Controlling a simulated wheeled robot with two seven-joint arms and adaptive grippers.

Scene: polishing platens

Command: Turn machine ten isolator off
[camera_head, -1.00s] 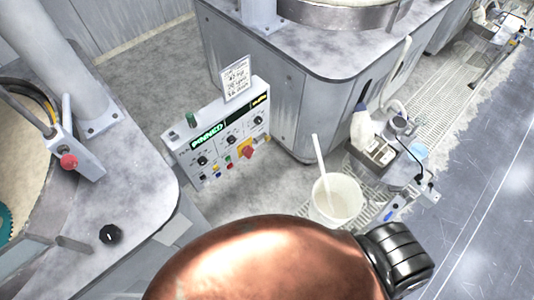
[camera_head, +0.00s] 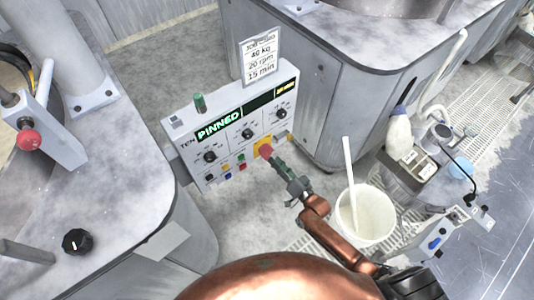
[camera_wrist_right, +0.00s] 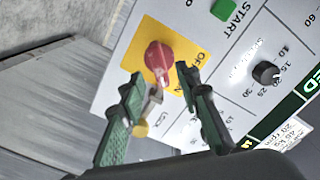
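The machine ten control panel (camera_head: 205,141) stands between the two machines, with a lit green "PINNED" display. The isolator is a red rotary handle (camera_head: 266,150) on a yellow plate at the panel's lower right. It also shows in the right wrist view (camera_wrist_right: 158,56), near an "OFF" label; a small metal lock piece and a yellow tag hang below it. My right gripper (camera_head: 281,166) reaches up to the handle. In the right wrist view its green fingers (camera_wrist_right: 156,80) are apart, one on each side just below the handle, with no clear grip on it. My left gripper is out of view.
A white bucket (camera_head: 378,222) with a stick stands right of my right arm. A grey machine table (camera_head: 120,170) with a black knob (camera_head: 77,242) is at left. A small stand with bottles (camera_head: 400,147) is at right. A job card (camera_head: 260,57) rises above the panel.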

